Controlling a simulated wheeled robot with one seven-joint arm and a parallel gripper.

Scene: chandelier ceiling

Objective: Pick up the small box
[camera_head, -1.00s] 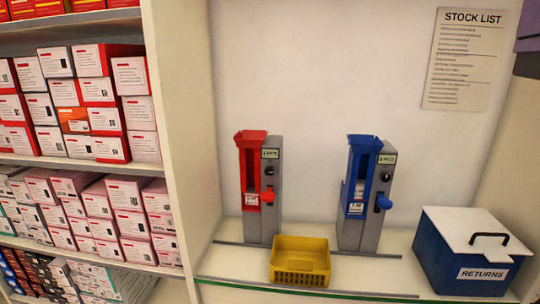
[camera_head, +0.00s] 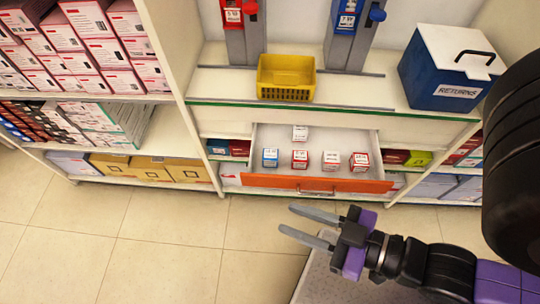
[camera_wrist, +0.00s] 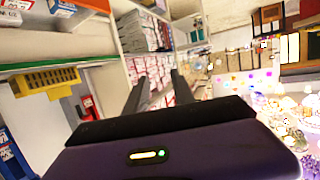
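Several small boxes stand in an open drawer (camera_head: 345,185) with an orange front. A white box (camera_head: 300,133) is at the back. In front of it is a row with a blue-and-white box (camera_head: 270,157) at the left and red-and-white boxes (camera_head: 300,159), (camera_head: 331,161), (camera_head: 360,162) to its right. I cannot tell which one is meant. My gripper (camera_head: 287,218) is in front of and below the drawer in the head view, pointing left, open and empty. Its spread fingers (camera_wrist: 160,92) show in the wrist view, with no small box between them.
A yellow basket (camera_head: 286,80) and a blue-and-white RETURNS box (camera_head: 453,66) stand on the counter above the drawer. Grey dispensers with red (camera_head: 240,15) and blue (camera_head: 352,20) parts stand behind. Stocked shelves (camera_head: 100,97) are at the left. The tiled floor (camera_head: 150,250) is clear.

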